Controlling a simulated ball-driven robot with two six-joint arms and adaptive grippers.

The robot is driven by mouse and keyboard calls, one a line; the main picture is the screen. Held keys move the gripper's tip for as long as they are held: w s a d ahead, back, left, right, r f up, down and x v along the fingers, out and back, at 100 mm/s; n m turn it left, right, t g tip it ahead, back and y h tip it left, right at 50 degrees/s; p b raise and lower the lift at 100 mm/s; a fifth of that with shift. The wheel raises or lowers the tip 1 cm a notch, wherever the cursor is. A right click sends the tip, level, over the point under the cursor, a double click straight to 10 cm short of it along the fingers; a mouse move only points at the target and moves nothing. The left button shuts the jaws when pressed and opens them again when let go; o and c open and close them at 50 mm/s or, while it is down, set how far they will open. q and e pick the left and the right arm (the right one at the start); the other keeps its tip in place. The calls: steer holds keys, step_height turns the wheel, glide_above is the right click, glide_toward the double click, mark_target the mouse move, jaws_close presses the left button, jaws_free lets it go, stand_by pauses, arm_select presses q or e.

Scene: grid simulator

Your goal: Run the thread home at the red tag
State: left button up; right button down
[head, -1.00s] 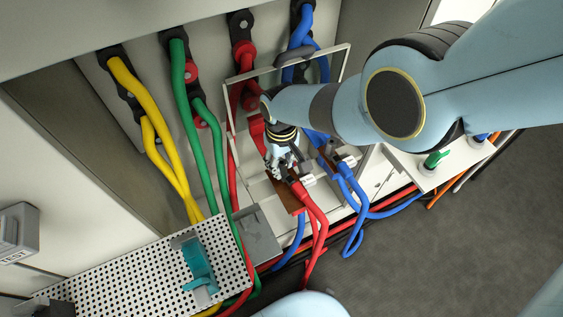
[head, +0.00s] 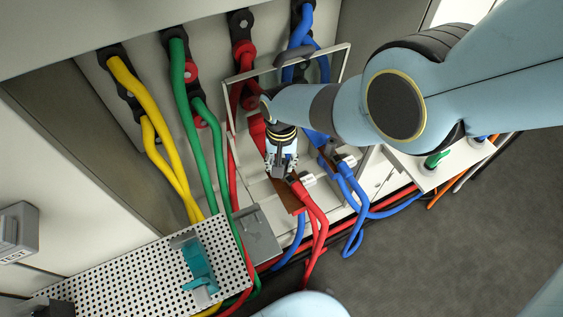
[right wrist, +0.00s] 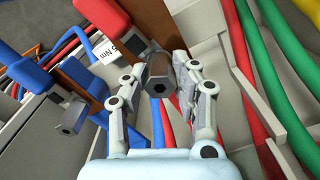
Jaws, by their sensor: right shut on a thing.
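In the right wrist view a dark grey hex bolt head (right wrist: 158,68) sits between the two fingertips of my right gripper (right wrist: 155,72), against a brown bar (right wrist: 153,20). The gripper is shut on it. A red block (right wrist: 110,14) shows beside the bar, with a white tag partly reading "Nm" (right wrist: 107,52) near it. In the head view my right gripper (head: 281,168) points down at the brown bar (head: 289,203), where red cables (head: 316,215) join. The bolt itself is hidden there. My left gripper is not in view.
A second hex bolt (right wrist: 73,85) is at the blue block (right wrist: 28,81). A clear framed panel (head: 231,120) stands around the arm. Yellow (head: 165,150) and green cables (head: 183,90) hang left. A perforated shelf (head: 130,280) holds a teal tool (head: 198,265).

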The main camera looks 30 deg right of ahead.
steer(key=shift+w, duration=0.1)
steer(key=c, duration=1)
jaws_free()
steer(key=shift+o, duration=0.2)
steer(key=shift+r, duration=0.1)
